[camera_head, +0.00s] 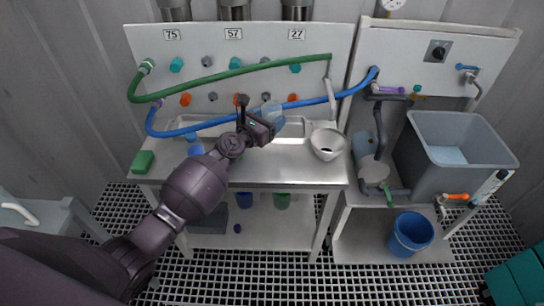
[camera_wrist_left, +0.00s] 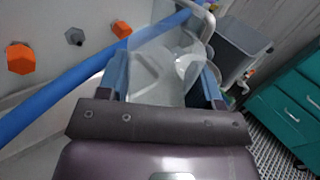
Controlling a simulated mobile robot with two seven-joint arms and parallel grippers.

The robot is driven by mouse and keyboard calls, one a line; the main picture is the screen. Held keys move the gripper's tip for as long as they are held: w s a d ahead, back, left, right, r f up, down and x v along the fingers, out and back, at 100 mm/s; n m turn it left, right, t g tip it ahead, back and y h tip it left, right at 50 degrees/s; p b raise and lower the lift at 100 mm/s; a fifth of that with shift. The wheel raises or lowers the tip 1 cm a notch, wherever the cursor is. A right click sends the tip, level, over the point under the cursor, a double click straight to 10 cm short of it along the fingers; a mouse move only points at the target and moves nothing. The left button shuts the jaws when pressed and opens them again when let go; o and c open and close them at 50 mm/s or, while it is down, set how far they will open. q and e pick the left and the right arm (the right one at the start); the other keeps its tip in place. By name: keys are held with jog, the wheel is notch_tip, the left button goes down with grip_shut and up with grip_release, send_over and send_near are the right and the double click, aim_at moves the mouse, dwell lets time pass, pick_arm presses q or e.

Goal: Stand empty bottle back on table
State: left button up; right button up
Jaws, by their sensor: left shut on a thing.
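My left gripper (camera_head: 274,122) reaches in over the back of the steel table (camera_head: 290,155), near the trough and the hoses. It is shut on a clear bottle (camera_wrist_left: 155,70), which fills the space between its two blue fingers in the left wrist view. In the head view the bottle (camera_head: 271,109) shows only as a small pale shape at the gripper's tip. The bottle looks see-through, and I cannot tell whether its base touches anything. My right gripper does not show.
A white bowl (camera_head: 327,144) stands on the table's right part. A green block (camera_head: 143,162) lies at the left edge. Blue (camera_head: 220,122) and green (camera_head: 230,74) hoses cross behind the gripper. A grey tub (camera_head: 455,150) is at the right. The table's front middle is clear.

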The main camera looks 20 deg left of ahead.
pick_arm(q)
notch_tip(320, 180, down, 10)
jog(key=b, duration=0.6)
jog(key=shift+w+r, duration=0.1)
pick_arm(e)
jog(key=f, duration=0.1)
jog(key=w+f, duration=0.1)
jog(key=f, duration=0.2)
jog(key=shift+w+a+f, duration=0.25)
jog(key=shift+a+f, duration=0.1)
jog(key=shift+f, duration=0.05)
pick_arm(q)
notch_tip(320, 180, down, 4)
jog(key=b, duration=0.3)
jog(key=shift+f, duration=0.25)
jog(key=shift+r, duration=0.25)
jog(key=shift+f, duration=0.3)
jog(key=o, duration=1)
jog(key=shift+r, duration=0.1)
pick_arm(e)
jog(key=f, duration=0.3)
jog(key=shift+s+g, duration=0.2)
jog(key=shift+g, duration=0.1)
